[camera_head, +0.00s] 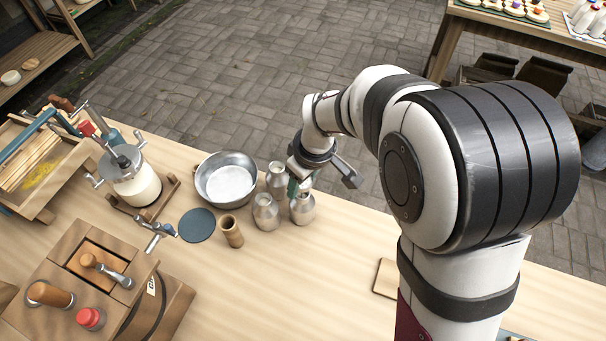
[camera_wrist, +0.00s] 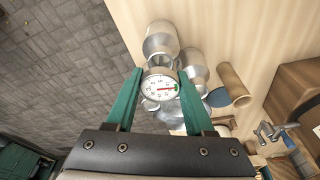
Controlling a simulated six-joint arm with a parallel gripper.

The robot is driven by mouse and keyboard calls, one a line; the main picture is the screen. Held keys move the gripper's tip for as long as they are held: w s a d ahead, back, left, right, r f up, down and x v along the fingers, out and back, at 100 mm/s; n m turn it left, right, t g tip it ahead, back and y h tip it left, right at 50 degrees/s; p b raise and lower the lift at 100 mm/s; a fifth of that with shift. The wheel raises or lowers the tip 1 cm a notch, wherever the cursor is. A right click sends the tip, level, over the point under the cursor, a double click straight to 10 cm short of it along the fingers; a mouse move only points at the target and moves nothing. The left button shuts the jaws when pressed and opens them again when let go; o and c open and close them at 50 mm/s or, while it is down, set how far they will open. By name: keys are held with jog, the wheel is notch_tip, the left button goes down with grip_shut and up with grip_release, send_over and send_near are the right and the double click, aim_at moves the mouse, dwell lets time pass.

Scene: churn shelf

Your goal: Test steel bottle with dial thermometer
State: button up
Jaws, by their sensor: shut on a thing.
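Three steel bottles stand close together on the table: a right one (camera_head: 302,210), a left one (camera_head: 265,213) and a back one (camera_head: 276,180). My gripper (camera_head: 297,186) is above them, pointing down. In the wrist view my gripper (camera_wrist: 160,76) has its green fingers on either side of a white dial thermometer (camera_wrist: 158,88) with a red pointer, and is shut on it. The dial faces the wrist camera and overlaps the neck of one bottle (camera_wrist: 160,40). The thermometer's stem is hidden, so I cannot tell whether it is inside a bottle.
A steel basin (camera_head: 226,180), a brown wooden cup (camera_head: 231,232) and a dark round disc (camera_head: 197,225) are left of the bottles. A jar churn (camera_head: 137,187) and wooden boxes fill the table's left. The table right of the bottles is mostly clear.

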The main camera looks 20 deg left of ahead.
jog(key=shift+d+x, duration=0.15)
jog(key=shift+x, duration=0.7)
jog(key=shift+d+x, duration=0.15)
jog(key=shift+x, duration=0.65)
jog(key=shift+s, duration=0.1)
jog(key=o, duration=1.1)
jog(key=c, duration=0.3)
jog(key=shift+c, duration=0.2)
jog(key=shift+v, duration=2.45)
